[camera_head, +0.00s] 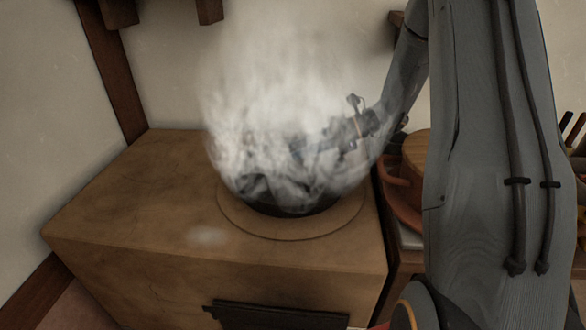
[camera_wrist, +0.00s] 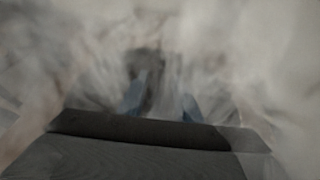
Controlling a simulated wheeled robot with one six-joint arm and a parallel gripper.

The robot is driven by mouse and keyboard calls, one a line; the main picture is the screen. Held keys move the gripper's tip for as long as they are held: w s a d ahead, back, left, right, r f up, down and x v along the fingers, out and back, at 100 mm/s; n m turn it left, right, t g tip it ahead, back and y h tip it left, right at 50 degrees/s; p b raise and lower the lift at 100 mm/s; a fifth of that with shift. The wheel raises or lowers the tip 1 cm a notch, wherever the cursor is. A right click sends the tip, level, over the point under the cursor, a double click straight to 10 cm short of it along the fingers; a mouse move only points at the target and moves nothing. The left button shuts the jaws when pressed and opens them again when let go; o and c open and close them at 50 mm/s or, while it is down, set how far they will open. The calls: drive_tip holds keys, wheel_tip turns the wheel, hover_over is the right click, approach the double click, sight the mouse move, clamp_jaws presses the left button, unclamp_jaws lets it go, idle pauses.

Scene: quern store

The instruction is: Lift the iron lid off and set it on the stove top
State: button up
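A dark pot (camera_head: 292,207) sits in the round ring on the stove top, its upper part veiled by thick white steam. I cannot make out the iron lid clearly in the steam. My arm reaches in from the right, and my gripper (camera_head: 299,150) is inside the steam above the pot, blurred. In the wrist view, the two bluish fingertips of my gripper (camera_wrist: 163,104) stand apart with a gap between them. A dark blurred shape shows just beyond the left fingertip; I cannot tell what it is or whether it touches the finger.
The brown stove top (camera_head: 130,195) is bare to the left of the pot, with a small pale patch (camera_head: 207,236) near its front. An orange-brown vessel (camera_head: 400,185) stands to the right of the stove, partly behind my arm. Walls close in behind and at left.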

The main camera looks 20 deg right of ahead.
sight(278, 152)
drive_tip(key=x, duration=0.6)
drive_tip(key=shift+w+a+r, duration=0.1)
drive_tip(key=shift+w+a, duration=0.1)
drive_tip(key=shift+a, duration=0.25)
drive_tip(key=shift+c, duration=0.4)
clamp_jaws()
drive_tip(key=shift+d+r, duration=0.1)
idle(0.6)
